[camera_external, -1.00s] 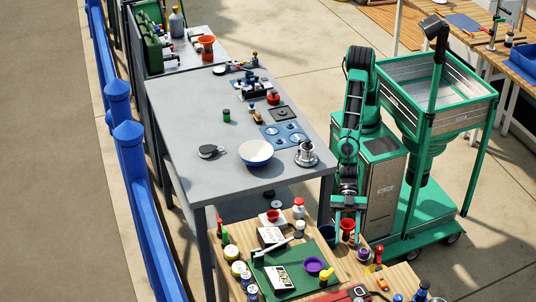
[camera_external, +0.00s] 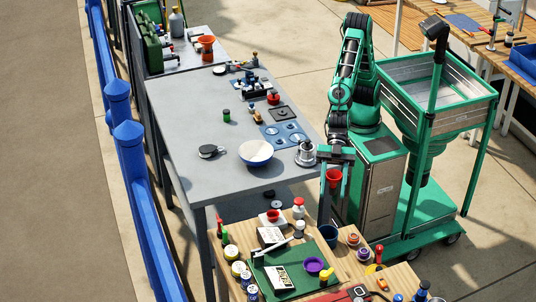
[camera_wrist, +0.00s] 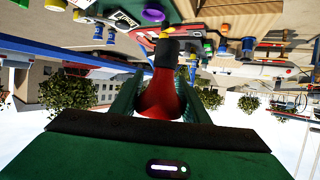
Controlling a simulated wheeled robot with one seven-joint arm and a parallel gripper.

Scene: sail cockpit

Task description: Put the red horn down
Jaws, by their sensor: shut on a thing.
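The red horn (camera_external: 334,178) is in my gripper (camera_external: 335,168), between the two green fingers. In the external view it is held in the air beside the grey table's right edge, above the back edge of the wooden table. In the wrist view the horn's red bell (camera_wrist: 160,97) fills the gap between the fingers, and its black bulb end (camera_wrist: 167,48) points away from my gripper (camera_wrist: 160,95). My gripper is shut on the horn.
The grey table (camera_external: 205,125) has bare room at its left and middle. A white-blue bowl (camera_external: 256,153) and a silver metal part (camera_external: 306,154) stand near its front right.

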